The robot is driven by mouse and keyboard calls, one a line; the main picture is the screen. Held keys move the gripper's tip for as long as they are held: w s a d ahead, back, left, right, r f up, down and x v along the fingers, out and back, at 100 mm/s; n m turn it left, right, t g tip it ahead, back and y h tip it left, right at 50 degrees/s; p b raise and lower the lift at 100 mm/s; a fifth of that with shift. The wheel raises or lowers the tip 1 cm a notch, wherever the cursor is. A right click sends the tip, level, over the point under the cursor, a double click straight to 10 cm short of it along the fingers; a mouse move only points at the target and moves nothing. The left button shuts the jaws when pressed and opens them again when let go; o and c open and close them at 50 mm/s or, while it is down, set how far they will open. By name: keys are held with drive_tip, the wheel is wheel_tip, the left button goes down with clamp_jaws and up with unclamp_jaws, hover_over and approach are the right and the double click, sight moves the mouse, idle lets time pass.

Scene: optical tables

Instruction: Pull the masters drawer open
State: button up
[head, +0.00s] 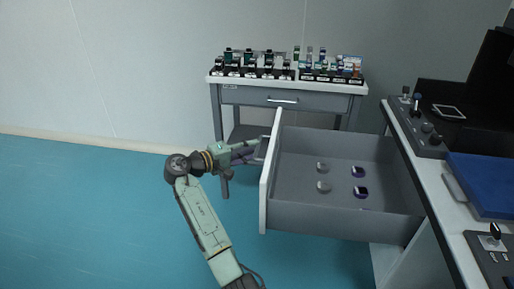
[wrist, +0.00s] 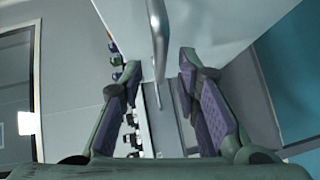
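A grey drawer (head: 340,222) stands well out from the table at the right, with its pale front panel (head: 268,175) facing left. Inside lie several small round items, some clear and some dark with purple. My gripper (head: 255,150) is at the outer side of that front, by its handle. In the wrist view my gripper (wrist: 158,68) is open, its purple-padded fingers apart on either side of the metal bar handle (wrist: 157,35). The bar's end reaches between the fingertips; I see no finger pressed on it. I cannot read which drawer is labelled masters.
A table (head: 216,80) at the back wall bears rows of small optics and has a shut drawer (head: 290,97) with a bar handle. The right table (head: 440,205) holds a blue board (head: 490,182) and devices. The blue floor at left is clear.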

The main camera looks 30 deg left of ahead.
drive_tip(key=v, duration=0.8)
drive_tip(key=shift+s+a, duration=0.15)
drive_tip(key=shift+s, duration=0.15)
drive_tip(key=shift+r, duration=0.1)
